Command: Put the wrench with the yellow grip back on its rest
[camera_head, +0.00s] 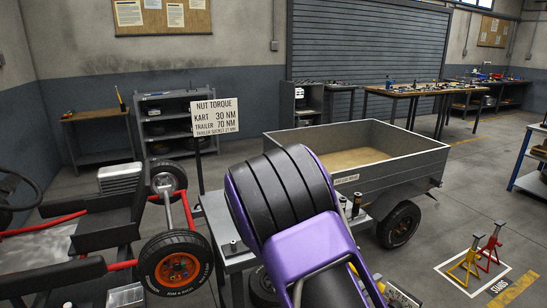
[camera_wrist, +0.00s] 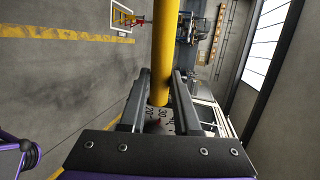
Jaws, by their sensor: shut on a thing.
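The wrench's yellow grip (camera_wrist: 165,45) is a long yellow rod between the two dark fingers of my gripper (camera_wrist: 163,88) in the wrist view. My gripper is shut on it. A pale scale with numbers (camera_wrist: 158,120) shows at the near end of the grip, between the fingers. The wrench's far end runs out of the top of the view. In the head view my purple arm hides most of the gripper. I cannot make out the wrench's rest in either view.
A grey trailer (camera_head: 400,172) stands beyond my arm, with a grey table (camera_head: 218,215) before it. A kart with an orange-rimmed wheel (camera_head: 178,268) is at left. A torque sign (camera_head: 214,118) stands behind. Red and yellow stands (camera_head: 490,245) are on the floor at right.

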